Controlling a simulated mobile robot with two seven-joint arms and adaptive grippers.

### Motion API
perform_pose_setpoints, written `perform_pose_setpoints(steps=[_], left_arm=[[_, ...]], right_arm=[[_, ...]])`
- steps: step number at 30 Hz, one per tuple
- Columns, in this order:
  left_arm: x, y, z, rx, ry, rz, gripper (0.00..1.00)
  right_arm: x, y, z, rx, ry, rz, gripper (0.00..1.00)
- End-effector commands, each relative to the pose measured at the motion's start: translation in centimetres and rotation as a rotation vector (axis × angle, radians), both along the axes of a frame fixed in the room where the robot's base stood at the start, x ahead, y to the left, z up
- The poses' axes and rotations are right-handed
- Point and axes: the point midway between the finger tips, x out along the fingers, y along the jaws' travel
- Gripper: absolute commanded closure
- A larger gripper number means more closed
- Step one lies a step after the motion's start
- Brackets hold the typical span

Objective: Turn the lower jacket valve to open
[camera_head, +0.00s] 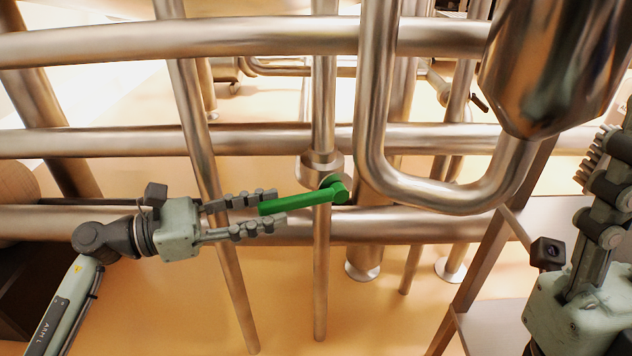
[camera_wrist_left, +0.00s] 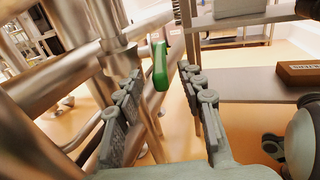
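The green valve handle (camera_head: 300,201) reaches left and slightly down from its pivot, beside the valve body (camera_head: 320,166) on a thin vertical pipe. My left gripper (camera_head: 280,209) comes in from the left with its fingers apart. The handle's free end sits between the fingertips, with no clear grip on it. In the left wrist view the green handle (camera_wrist_left: 160,66) shows nearly end-on between the open fingers of that gripper (camera_wrist_left: 163,78). My right gripper (camera_head: 603,180) is at the right edge, partly cut off, and its opening is unclear.
Thick horizontal steel pipes (camera_head: 100,142) cross behind the handle. A U-bent pipe (camera_head: 450,195) and a steel hopper (camera_head: 545,70) stand to the right. A slanted pipe (camera_head: 195,120) passes close to my left gripper. A shelf frame (camera_head: 480,265) stands lower right.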

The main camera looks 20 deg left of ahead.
Motion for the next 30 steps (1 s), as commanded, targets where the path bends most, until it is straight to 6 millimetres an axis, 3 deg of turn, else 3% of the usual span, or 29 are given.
perform_pose_setpoints(steps=[13,25,30], left_arm=[[3.6,-5.3,0.1,-0.006,-0.003,-0.001,0.61],[4.2,-6.2,0.1,-0.005,-0.001,0.0,0.61],[4.2,-6.2,0.1,-0.006,-0.002,0.0,0.81]], right_arm=[[0.0,0.0,0.0,-0.001,0.0,0.0,0.6],[0.0,0.0,0.0,-0.001,-0.001,0.0,0.6],[0.0,0.0,0.0,0.0,-0.002,0.0,0.6]])
